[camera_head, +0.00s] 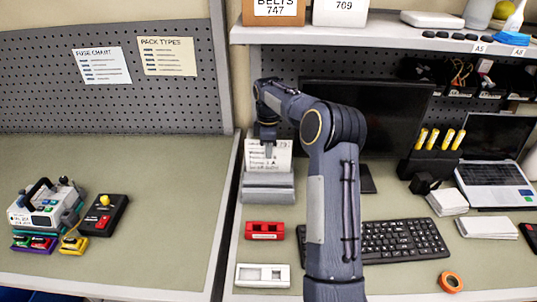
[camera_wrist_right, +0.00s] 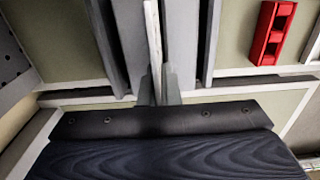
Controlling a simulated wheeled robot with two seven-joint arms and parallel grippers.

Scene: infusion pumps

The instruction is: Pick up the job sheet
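The job sheet (camera_head: 256,160) is a white printed sheet standing upright in a grey holder (camera_head: 268,190) on the right-hand bench. My right gripper (camera_head: 268,152) reaches down over its top edge from above. In the right wrist view the sheet (camera_wrist_right: 153,35) shows edge-on as a thin white strip between my close-set fingers (camera_wrist_right: 157,88), which look shut on it. The sheet's lower end is still in the holder slot, between grey walls (camera_wrist_right: 182,40). My left gripper is not in view.
A red tray (camera_head: 265,230) and a white tray (camera_head: 263,275) lie in front of the holder. A monitor (camera_head: 390,110) stands behind my right arm, and a keyboard (camera_head: 405,240) lies to the right. The left bench has a pump device (camera_head: 45,208) and much free room.

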